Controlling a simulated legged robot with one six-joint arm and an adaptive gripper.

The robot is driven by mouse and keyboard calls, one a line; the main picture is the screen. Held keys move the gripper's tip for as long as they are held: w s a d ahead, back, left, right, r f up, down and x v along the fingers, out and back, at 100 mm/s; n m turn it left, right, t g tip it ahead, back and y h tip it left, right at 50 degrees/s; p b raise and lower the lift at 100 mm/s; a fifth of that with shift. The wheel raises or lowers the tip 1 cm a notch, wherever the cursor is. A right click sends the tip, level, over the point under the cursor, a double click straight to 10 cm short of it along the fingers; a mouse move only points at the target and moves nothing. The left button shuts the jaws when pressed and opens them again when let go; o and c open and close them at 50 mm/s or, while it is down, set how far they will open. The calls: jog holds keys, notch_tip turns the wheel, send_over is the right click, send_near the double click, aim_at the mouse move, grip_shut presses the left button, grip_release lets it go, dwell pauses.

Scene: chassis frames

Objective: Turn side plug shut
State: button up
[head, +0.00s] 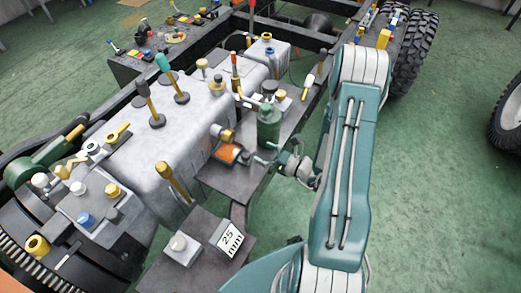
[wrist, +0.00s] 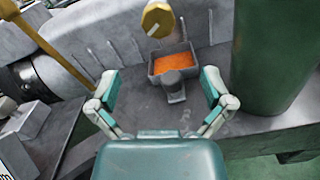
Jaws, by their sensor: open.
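A yellow knob with a pale stripe on its face, which looks like the side plug (head: 222,133), sticks out from the side of the grey casing (head: 125,150). In the wrist view the knob (wrist: 158,19) is at the top, above a small dark tray (wrist: 156,68) holding something orange. My gripper (wrist: 158,82) is open, its two fingers spread on either side of the tray, with nothing held. The knob lies beyond the fingertips and apart from them. In the head view my gripper (head: 262,153) is small, just right of the tray (head: 246,158).
A green cylinder (head: 269,128) stands close to my gripper; in the wrist view it fills the right side (wrist: 272,50). Hammer-like levers (head: 152,108) rise from the casing. A block marked 25 mm (head: 228,239) sits at the front. Open green floor (head: 430,190) lies to the right.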

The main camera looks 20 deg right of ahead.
aim_at(232, 138)
jog(key=w+a+n, duration=0.2)
jog(key=w, duration=0.1)
jog(key=w+a+n, duration=0.2)
jog(key=w+a, duration=0.1)
jog(key=w+a+n, duration=0.2)
jog(key=w, duration=0.1)
jog(key=shift+w+a+r, duration=0.15)
jog(key=shift+w, duration=0.25)
jog(key=c, duration=1.1)
